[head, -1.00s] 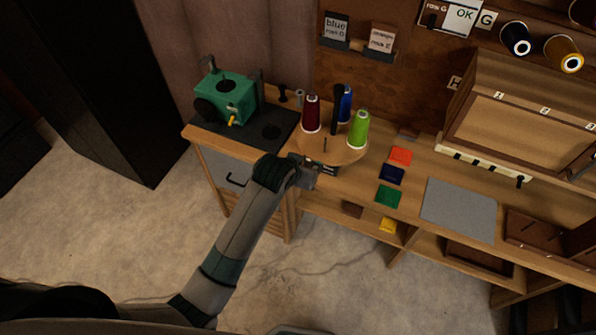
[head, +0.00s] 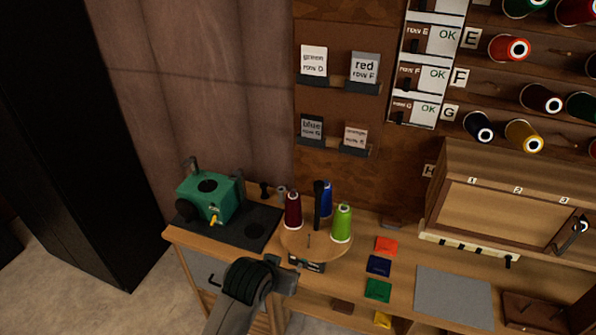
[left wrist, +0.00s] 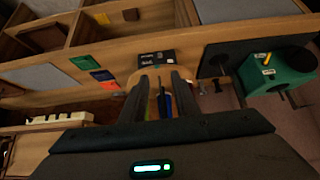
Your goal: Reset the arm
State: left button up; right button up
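My left gripper (head: 287,275) is in front of the workbench's front edge, just below the round wooden stand (head: 290,240) in the head view. In the left wrist view its two dark fingers (left wrist: 160,78) are apart, with nothing held between them. The stand carries a dark red spool (head: 293,212), a blue spool (head: 326,200) and a green spool (head: 342,223) around a black post (head: 318,205). The spools show beyond the fingers in the wrist view, apart from them as far as I can tell. My right gripper is in neither view.
A green machine (head: 205,198) sits on a dark mat at the bench's left end. Orange (head: 386,245), blue (head: 378,265) and green (head: 377,290) squares and a grey mat (head: 453,295) lie to the right. A wooden cabinet (head: 500,215) stands behind. Open floor is at lower left.

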pick_arm(q)
jog(key=s+a+f+g+b, duration=0.15)
jog(key=s+f, duration=0.25)
jog(key=f, duration=1)
jog(key=s+a+f+g+y+b, duration=0.1)
jog(key=s+a+f+b, duration=0.3)
jog(key=f, duration=1)
jog(key=s+a+f+g+b, duration=0.1)
jog(key=s+f, duration=0.4)
jog(key=f, duration=0.9)
jog(key=s+a+f+g+b, duration=0.1)
jog(key=s+a+f+b, duration=0.1)
jog(key=s+f, duration=0.6)
jog(key=s+a+f+g+b, duration=0.1)
jog(key=s+a+f, duration=0.4)
jog(key=s, duration=1.1)
jog(key=s+a+f+g+y+b, duration=0.1)
jog(key=s+a+f, duration=0.3)
jog(key=s+f, duration=0.6)
jog(key=shift+s+f+n+b, duration=0.35)
jog(key=shift+s+b, duration=0.45)
jog(key=shift+s, duration=0.4)
jog(key=shift+d, duration=0.1)
